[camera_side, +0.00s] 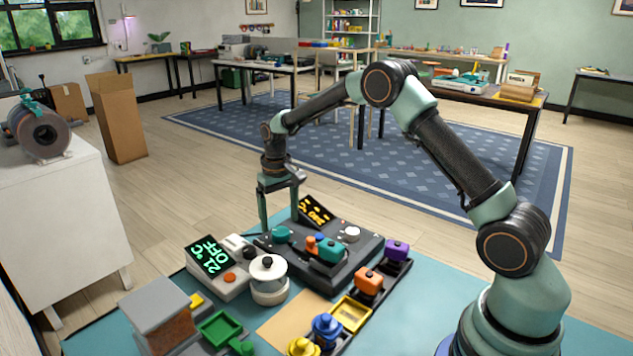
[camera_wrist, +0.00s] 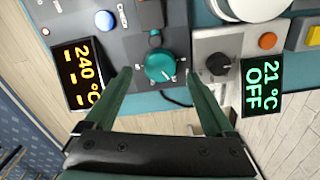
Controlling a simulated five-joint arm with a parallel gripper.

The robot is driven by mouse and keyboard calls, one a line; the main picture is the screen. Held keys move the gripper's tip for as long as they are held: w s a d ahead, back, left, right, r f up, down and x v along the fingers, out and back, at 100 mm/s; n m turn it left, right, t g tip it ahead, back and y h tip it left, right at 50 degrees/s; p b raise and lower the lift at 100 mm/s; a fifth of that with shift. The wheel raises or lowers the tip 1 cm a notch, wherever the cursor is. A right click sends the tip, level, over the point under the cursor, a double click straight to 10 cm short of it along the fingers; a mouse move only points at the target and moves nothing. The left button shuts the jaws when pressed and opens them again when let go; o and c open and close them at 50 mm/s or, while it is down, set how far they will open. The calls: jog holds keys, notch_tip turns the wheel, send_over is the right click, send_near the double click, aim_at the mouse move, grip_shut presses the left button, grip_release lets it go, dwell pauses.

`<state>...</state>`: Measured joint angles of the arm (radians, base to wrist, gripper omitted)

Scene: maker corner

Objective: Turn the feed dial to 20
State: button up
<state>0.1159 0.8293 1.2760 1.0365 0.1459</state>
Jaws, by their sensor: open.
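A teal dial (camera_side: 281,234) sits on a dark grey machine (camera_side: 345,255). In the wrist view the teal dial (camera_wrist: 160,67) has a pointer mark and small scale marks around it, too small to read. My gripper (camera_side: 279,224) points down over it, open. In the wrist view the fingers of my gripper (camera_wrist: 158,73) stand on either side of the dial, with gaps visible. The machine's amber display (camera_wrist: 80,75) reads 240 °C above a row of dashes. It also shows in the side view (camera_side: 314,211). I cannot read a label naming the dial.
Beside the machine is a pale box with a black knob (camera_wrist: 218,64) and a green display (camera_wrist: 262,85) reading 21 °C OFF. A white lidded pot (camera_side: 268,280), a green tray (camera_side: 219,329) and an orange block (camera_side: 369,281) stand nearer the front.

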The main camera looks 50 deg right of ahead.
aim_at(281, 231)
notch_tip(281, 231, up, 9)
dwell(0.3)
jog(key=s+a+r+n+t, duration=0.1)
jog(key=s+a+r+t, duration=0.25)
jog(key=s+r, duration=0.7)
jog(key=s+a+f+n+t, duration=0.2)
jog(key=s, duration=1)
jog(key=shift+s+a, duration=0.25)
jog(key=shift+r, duration=0.1)
